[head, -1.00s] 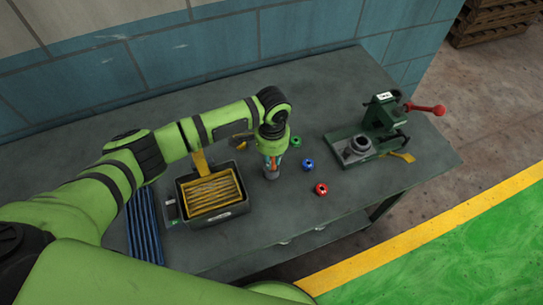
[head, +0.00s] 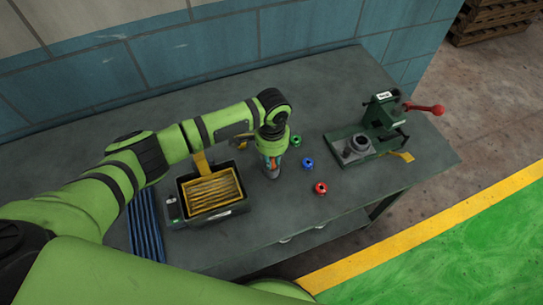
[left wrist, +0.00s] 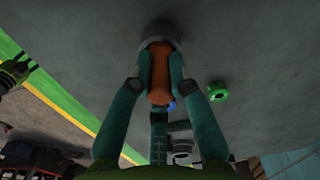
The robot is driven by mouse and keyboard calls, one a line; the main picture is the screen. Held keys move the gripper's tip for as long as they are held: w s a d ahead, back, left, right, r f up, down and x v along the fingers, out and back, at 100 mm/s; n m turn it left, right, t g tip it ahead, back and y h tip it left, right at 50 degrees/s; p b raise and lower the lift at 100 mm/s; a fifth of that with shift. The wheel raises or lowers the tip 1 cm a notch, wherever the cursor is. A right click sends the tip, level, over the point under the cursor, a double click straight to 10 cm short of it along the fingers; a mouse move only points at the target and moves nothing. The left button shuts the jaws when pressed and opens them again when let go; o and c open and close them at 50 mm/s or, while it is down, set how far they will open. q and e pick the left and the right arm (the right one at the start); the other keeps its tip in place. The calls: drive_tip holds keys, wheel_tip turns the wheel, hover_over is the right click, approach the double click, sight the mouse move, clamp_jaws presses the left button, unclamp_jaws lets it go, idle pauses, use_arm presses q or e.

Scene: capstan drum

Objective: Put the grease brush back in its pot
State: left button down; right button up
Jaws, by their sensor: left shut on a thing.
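My left gripper (head: 271,158) points down over the bench, right of the black tray. In the left wrist view its two teal fingers (left wrist: 160,82) are shut on an orange handle, which I take for the grease brush (left wrist: 159,62). A grey round pot (left wrist: 160,34) lies just beyond the handle and shows in the head view (head: 272,172) under the gripper. The handle lines up with the pot's mouth. The bristles are hidden, and I cannot tell how deep they sit. What looks like my right gripper (left wrist: 14,72) is at the left wrist view's left edge, its fingers unclear.
The black tray (head: 212,213) of yellowish rods and several blue rods (head: 146,228) lie left. Green (head: 295,141), blue (head: 308,163) and red (head: 321,188) rings lie right of the pot. A green fixture with a red-handled lever (head: 380,115) stands farther right.

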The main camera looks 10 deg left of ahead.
use_arm(q)
drive_tip(key=c, duration=1.1)
unclamp_jaws()
wheel_tip(320, 180, up, 12)
drive_tip(key=shift+d, duration=0.1)
